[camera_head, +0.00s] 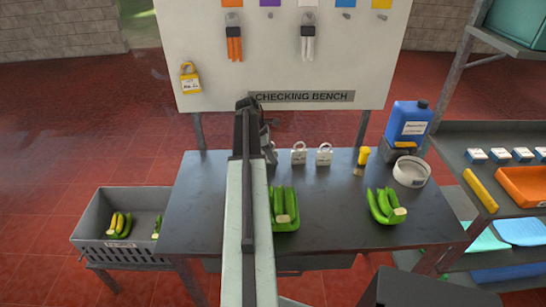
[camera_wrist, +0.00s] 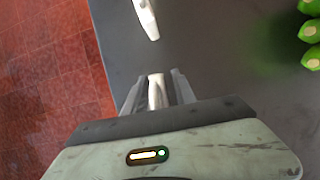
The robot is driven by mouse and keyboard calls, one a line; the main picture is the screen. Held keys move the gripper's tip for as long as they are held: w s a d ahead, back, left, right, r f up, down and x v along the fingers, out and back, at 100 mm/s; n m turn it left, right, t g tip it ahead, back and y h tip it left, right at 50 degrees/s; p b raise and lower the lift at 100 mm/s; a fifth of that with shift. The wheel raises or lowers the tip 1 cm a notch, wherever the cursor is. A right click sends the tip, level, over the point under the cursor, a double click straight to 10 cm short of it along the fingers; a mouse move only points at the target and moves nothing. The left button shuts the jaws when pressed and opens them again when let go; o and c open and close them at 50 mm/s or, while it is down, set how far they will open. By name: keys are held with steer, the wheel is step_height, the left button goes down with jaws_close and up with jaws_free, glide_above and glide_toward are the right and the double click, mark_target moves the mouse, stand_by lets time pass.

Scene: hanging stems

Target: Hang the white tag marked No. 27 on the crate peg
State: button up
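Two white tags with loops stand on the bench in the head view, a middle one (camera_head: 299,156) and a right one (camera_head: 324,156). Their markings are too small to read. My gripper (camera_wrist: 157,90) is low over the bench, with a finger on each side of a pale, narrow thing (camera_wrist: 157,93). I cannot tell whether the fingers press on it. Another white piece (camera_wrist: 147,18) lies ahead in the wrist view. In the head view my arm hides most of the gripper. The grey crate (camera_head: 121,257) is at the left; I cannot make out its peg.
A board (camera_head: 300,97) rises behind, with a yellow tag (camera_head: 190,80) hanging. The bench's left part is clear.

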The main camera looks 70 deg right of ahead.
steer(key=shift+r, duration=0.15)
steer(key=p+v, duration=0.8)
steer(key=shift+s+r, duration=0.1)
steer(key=shift+s, duration=0.35)
